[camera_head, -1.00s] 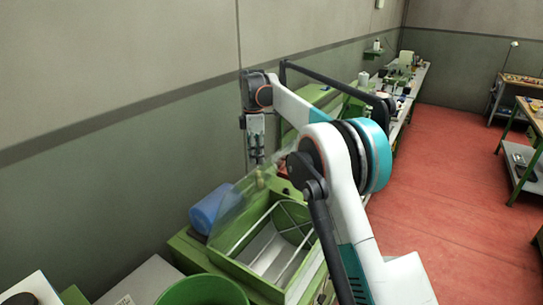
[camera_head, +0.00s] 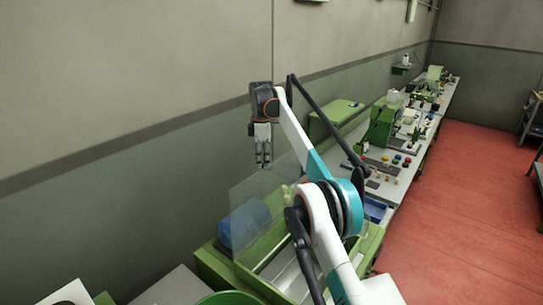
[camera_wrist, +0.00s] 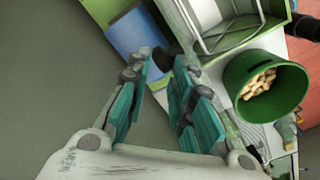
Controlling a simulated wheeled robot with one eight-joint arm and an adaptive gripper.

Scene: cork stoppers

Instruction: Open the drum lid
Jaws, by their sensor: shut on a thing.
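The drum lid (camera_head: 252,208) is a clear panel, hinged on a green machine (camera_head: 215,265), and stands steeply raised. My gripper (camera_head: 263,164) points down at the lid's upper edge in the head view. In the wrist view my gripper (camera_wrist: 164,66) has its teal fingers on either side of a dark knob (camera_wrist: 163,56), and it is shut on this knob, which seems to be the lid's handle. The exact contact is hard to see. The open drum frame with light bars (camera_wrist: 225,35) shows in the wrist view.
A blue cylinder (camera_head: 248,222) lies behind the lid. A green bucket (camera_wrist: 238,72) with several corks (camera_wrist: 259,82) stands beside the machine. A bench (camera_head: 400,172) with tools runs along the wall at the right. The wall is close behind my gripper; the red floor (camera_head: 450,210) is clear.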

